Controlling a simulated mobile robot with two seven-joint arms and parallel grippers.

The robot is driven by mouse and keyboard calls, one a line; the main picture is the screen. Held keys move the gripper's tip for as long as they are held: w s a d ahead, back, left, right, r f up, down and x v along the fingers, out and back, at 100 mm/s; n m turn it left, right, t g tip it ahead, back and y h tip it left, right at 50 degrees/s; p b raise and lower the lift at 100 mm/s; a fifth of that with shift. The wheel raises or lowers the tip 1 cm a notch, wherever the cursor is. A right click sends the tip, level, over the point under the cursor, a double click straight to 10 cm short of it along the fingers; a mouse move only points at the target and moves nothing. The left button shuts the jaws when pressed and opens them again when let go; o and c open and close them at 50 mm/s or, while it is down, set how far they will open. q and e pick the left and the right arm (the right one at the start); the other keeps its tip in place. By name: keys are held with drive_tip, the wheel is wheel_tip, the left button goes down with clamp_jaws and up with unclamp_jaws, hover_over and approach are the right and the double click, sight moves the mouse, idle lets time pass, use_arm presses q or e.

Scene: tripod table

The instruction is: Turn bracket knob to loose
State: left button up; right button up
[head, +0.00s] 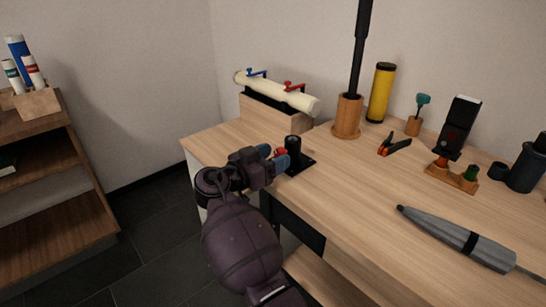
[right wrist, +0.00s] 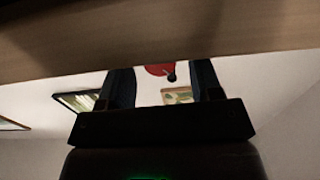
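A black bracket (head: 293,146) stands on a dark base plate at the near left corner of the wooden table. Its small red knob (head: 280,152) points toward my right gripper (head: 272,157), whose blue fingertips are close to it, one on each side. In the right wrist view the red knob (right wrist: 158,69) shows between the two spread fingers, with visible gaps to both. The gripper is open, and I see no contact with the knob. A small dark round piece sits beside the knob there. My left gripper is not in view.
A cream tube with blue and red clamps (head: 277,91) lies on a wooden stand behind the bracket. A wooden holder (head: 347,117) with a tall black pole stands to the right. A shelf (head: 60,165) stands at left.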

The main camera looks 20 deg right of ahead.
drive_tip(key=c, duration=0.9)
